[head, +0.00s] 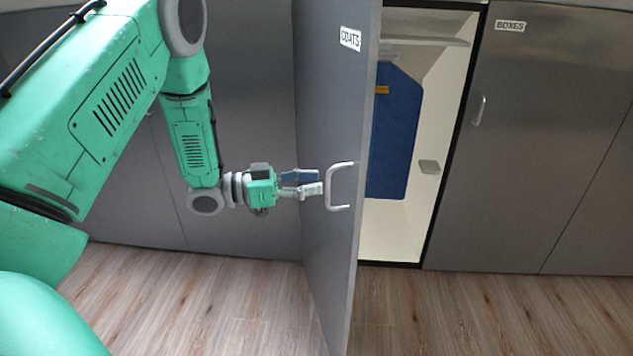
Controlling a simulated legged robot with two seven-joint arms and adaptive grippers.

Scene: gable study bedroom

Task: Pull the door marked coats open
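The grey door marked COATS (325,110) stands swung well out from the cabinet front, its free edge towards me. Its label (350,38) is near the top. A pale bar handle (331,188) is on the door's outer face, near the free edge. My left gripper (318,183) is at the handle's left side, its fingertips close to the bar. I cannot tell whether they touch it or how far apart the fingers are. My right gripper is not in view.
The open compartment shows a white interior (438,110), a shelf (425,41) and a blue panel-like thing (396,135). A shut door marked BOXES (545,130) with its own handle (479,110) is on the right. The wooden floor (430,310) in front is clear.

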